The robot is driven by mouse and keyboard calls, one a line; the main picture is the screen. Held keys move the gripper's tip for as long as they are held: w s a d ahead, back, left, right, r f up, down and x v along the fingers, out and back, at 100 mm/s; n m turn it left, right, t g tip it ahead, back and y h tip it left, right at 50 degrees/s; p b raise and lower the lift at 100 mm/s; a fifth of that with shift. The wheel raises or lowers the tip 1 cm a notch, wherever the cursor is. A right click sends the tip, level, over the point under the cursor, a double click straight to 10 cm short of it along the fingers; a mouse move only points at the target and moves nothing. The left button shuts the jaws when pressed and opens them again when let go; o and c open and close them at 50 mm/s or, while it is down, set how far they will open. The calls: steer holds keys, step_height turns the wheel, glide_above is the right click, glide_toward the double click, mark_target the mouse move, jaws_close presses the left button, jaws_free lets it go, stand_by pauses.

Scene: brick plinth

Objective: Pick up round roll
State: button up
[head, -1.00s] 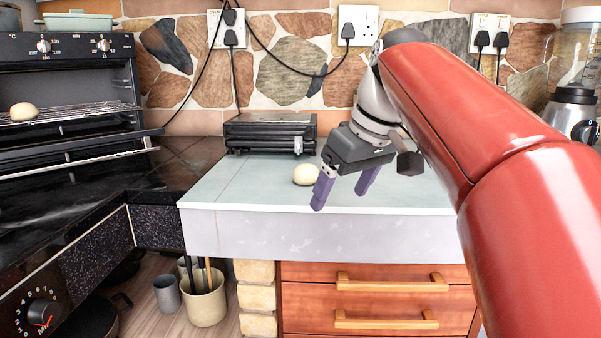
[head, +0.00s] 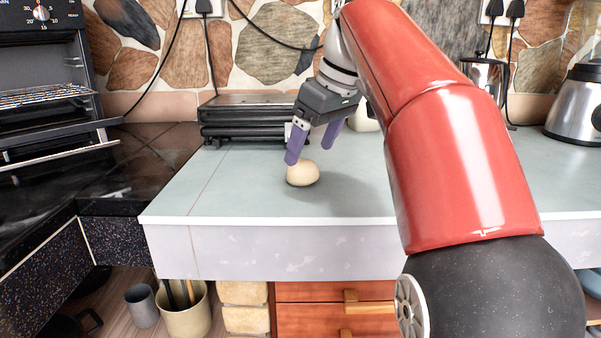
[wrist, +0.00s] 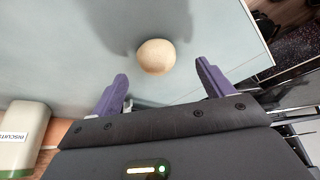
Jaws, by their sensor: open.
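A pale, round bread roll (head: 303,173) sits on the light blue-grey counter (head: 240,190), fairly near its front edge. My gripper (head: 311,152) is open and empty, with its two purple fingers just above and behind the roll in the head view. In the wrist view the roll (wrist: 156,56) lies ahead of the open fingertips (wrist: 161,72), roughly midway between them. It looks apart from both fingers. How far the fingers are above it is hard to tell.
A black grill press (head: 255,117) stands at the back of the counter, left of my gripper. An oven (head: 50,90) with an open door is at the left. A biscuit tin (wrist: 22,135) shows in the wrist view.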

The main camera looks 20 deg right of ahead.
mark_target(308, 162)
steer(key=x, duration=0.3)
steer(key=b+x, duration=0.1)
steer(key=x, duration=0.1)
steer(key=shift+w+d+f, duration=0.1)
steer(key=shift+d+f, duration=0.1)
steer(key=shift+d, duration=0.05)
steer(key=shift+c, duration=0.3)
steer(key=c, duration=1)
